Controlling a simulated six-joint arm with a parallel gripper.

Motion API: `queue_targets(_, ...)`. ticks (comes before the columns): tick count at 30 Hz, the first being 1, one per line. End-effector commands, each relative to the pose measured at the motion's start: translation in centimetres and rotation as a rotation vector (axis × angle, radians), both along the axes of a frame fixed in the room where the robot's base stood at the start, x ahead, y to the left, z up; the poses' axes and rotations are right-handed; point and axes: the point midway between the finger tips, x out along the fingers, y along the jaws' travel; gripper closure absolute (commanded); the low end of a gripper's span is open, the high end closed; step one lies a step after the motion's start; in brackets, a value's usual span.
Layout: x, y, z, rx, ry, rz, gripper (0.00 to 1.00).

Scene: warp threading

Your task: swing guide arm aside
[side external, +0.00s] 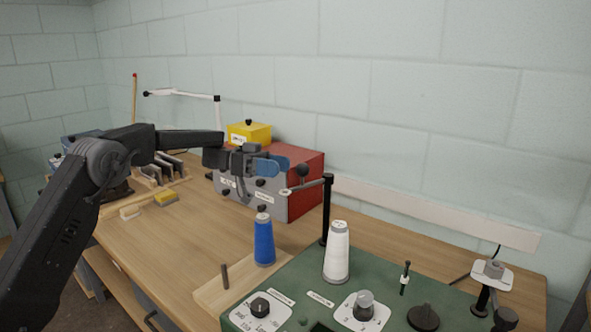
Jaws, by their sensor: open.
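A guide arm (314,184) reaches left from the top of a black upright post (325,215) on the green machine. It has a pale eyelet at its free end and a black ball knob (302,170) on top. The arm lies above and left of a white thread cone (337,252) on the green machine. My gripper (277,166), with blue fingertips, is open and just left of the knob in the picture. No contact with the knob is clear. The gap between the fingertips is hard to see from this side.
A red and grey box (300,195) with a yellow box (249,133) on top stands behind my gripper. A blue thread cone (264,242) stands below it. The green machine (300,258) has several knobs. The left middle of the wooden bench (165,240) is clear.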

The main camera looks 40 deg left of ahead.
Motion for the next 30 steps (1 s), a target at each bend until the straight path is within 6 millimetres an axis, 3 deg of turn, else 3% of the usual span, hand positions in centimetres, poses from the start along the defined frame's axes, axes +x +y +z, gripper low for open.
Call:
queue_targets(6, -1.4, 4.5, 0.0, 0.001, -0.001, 0.002, 0.40)
queue_targets(12, -2.1, 6.5, 0.0, 0.000, -0.001, 0.001, 0.40)
queue_targets(30, -2.1, 6.7, 0.3, -0.001, -0.009, 0.008, 0.40)
